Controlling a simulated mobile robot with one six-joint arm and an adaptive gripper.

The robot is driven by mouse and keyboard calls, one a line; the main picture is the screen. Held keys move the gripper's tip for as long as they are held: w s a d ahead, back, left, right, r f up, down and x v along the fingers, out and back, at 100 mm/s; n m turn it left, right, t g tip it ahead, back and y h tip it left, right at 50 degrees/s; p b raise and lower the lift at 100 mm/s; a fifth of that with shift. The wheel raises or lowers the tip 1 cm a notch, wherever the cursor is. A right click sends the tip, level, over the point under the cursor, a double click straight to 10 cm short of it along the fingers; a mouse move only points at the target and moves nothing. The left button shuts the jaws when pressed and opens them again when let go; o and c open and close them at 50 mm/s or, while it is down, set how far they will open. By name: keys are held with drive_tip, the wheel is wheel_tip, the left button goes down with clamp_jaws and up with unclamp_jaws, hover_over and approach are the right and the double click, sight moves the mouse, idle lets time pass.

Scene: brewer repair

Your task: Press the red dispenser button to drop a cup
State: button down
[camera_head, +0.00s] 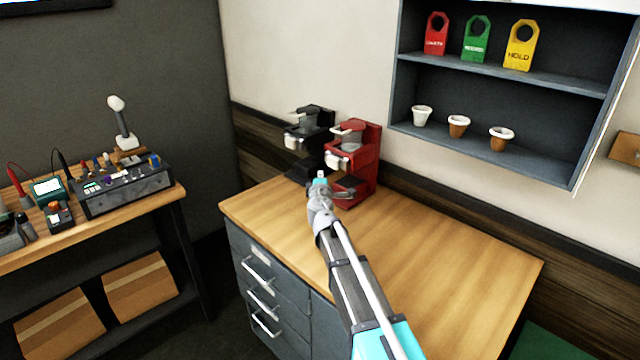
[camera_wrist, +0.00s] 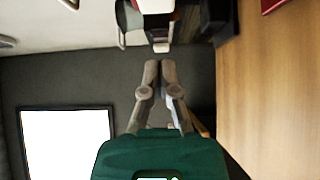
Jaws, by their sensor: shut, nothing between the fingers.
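I cannot make out a red dispenser button or a cup dispenser in either view. A red brewer (camera_head: 367,152) stands at the back of the wooden counter, with a black brewer (camera_head: 304,135) to its left. My gripper (camera_head: 320,190) is in front of them in the head view, covering part of the lower brewer area. In the wrist view my gripper (camera_wrist: 160,66) has its fingers together and empty. A pale, dark-edged machine part (camera_wrist: 156,18) lies just beyond the fingertips there. I cannot tell whether they touch.
Three small cups (camera_head: 459,125) stand on the lower wall shelf, below red, green and yellow tags (camera_head: 520,45). A side bench (camera_head: 30,255) at left holds electronics and tools. The counter's right part (camera_head: 450,255) is clear.

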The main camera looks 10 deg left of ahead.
sight(328, 163)
drive_tip(key=shift+w+d, duration=0.35)
drive_tip(key=shift+w, duration=0.65)
drive_tip(key=shift+w+d, duration=0.35)
drive_tip(key=shift+w, duration=0.65)
drive_tip(key=shift+w+d, duration=0.35)
drive_tip(key=shift+w, duration=0.65)
drive_tip(key=shift+w+a, duration=0.1)
drive_tip(key=shift+w, duration=0.05)
